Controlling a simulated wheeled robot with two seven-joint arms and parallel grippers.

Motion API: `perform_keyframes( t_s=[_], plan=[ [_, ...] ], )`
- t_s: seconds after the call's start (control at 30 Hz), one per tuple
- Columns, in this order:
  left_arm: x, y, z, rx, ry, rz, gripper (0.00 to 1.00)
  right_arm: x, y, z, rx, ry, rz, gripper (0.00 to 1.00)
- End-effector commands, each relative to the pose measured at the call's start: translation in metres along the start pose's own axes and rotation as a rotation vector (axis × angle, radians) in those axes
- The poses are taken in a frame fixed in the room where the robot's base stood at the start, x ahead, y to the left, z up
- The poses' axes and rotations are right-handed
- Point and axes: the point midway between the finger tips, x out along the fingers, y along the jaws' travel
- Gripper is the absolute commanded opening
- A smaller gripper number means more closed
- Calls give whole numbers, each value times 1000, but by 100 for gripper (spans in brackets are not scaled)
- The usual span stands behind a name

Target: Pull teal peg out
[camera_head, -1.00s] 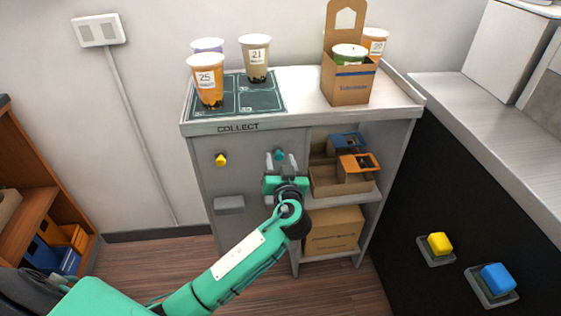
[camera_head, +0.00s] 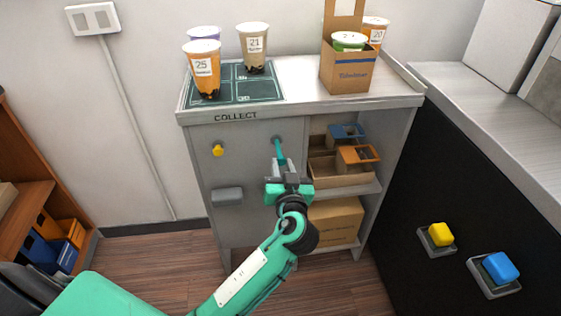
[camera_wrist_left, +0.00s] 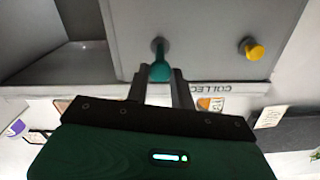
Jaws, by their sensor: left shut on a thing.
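The teal peg (camera_head: 280,149) sticks out of the grey front panel of the COLLECT cabinet, with a length of its shaft showing. In the left wrist view the peg (camera_wrist_left: 159,68) runs from its hole in the panel to between my fingers. My left gripper (camera_head: 283,165) is shut on the outer end of the peg, in front of the panel. It also shows in the left wrist view (camera_wrist_left: 163,82). The inner end of the peg is hidden in the panel. My right gripper does not show.
A yellow peg (camera_head: 217,150) sits left of the teal one, above a grey handle (camera_head: 227,195). Open shelves with cardboard carriers (camera_head: 340,172) are to the right. Cups (camera_head: 205,72) stand on the cabinet top. Yellow (camera_head: 441,234) and blue (camera_head: 500,267) buttons are at lower right.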

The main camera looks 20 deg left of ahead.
Motion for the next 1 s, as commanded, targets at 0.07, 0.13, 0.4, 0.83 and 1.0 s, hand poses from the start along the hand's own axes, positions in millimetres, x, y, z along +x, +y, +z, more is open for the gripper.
perform_keyframes(
  t_s=[0.07,0.13,0.4,0.83,1.0],
  plan=[
    [-4,0,0,0,0,1,0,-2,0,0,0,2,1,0],
    [-4,0,0,0,0,1,0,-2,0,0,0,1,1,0],
    [-4,0,0,1,-2,1,42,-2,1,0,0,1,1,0],
    [-12,0,0,-1,-1,1,47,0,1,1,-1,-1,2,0],
    [-43,1,2,-1,-5,2,47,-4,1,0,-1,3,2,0]
  ],
)
